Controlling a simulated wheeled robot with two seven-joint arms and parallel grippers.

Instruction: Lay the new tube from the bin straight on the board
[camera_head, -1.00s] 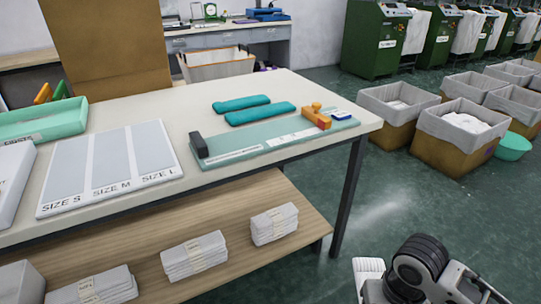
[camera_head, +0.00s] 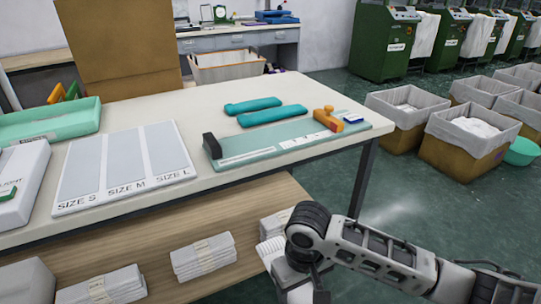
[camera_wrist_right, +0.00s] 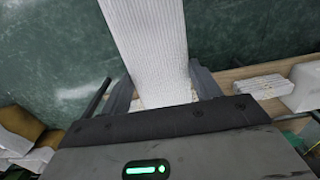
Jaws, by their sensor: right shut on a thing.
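A white ribbed knit tube (camera_wrist_right: 150,45) hangs out from between the fingers of my right gripper (camera_wrist_right: 164,88) in the right wrist view; the gripper is shut on it. In the head view a small end of the tube (camera_head: 271,251) shows beside my wrist, in front of the table's lower shelf; the gripper fingers are hidden there. The teal board (camera_head: 270,146) lies on the table's right part, with a black block (camera_head: 212,146) at its left end and an orange piece (camera_head: 328,119) at its right end. No tube lies on it. My left gripper is out of view.
Two teal slabs (camera_head: 272,115) lie behind the board. A SIZE S, M, L panel (camera_head: 123,195) and a mint tray (camera_head: 90,124) are left. Folded stacks (camera_head: 204,256) sit on the lower shelf. Lined bins (camera_head: 433,131) with white fabric stand on the floor at right.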

